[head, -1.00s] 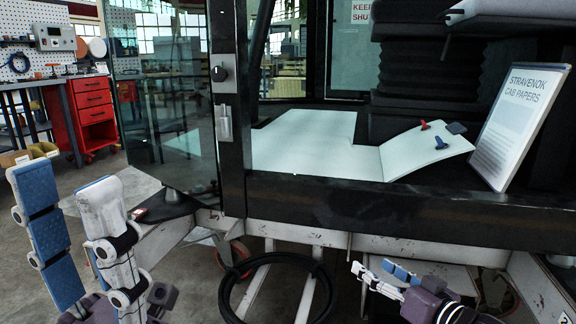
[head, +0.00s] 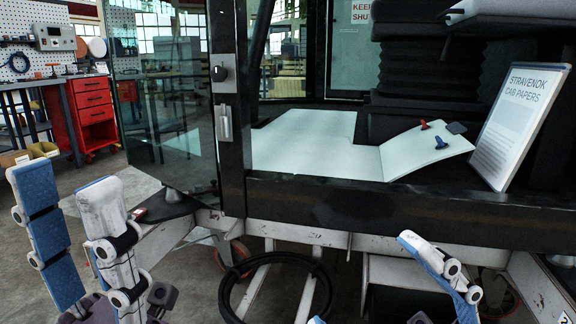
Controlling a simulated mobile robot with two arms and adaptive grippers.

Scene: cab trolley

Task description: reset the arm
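My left gripper (head: 68,182) is at the lower left, its two white fingers with blue pads pointing up and standing apart. Nothing is between them. It is in front of the cab's glass door, over the floor. My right gripper (head: 428,262) is at the lower right, below the cab sill.
The dark cab sill (head: 370,205) crosses in front, above a white trolley frame (head: 400,240). A paper sheet (head: 405,160) with small red and blue pieces and a sign (head: 518,125) are inside. A red drawer cabinet (head: 93,112) stands left.

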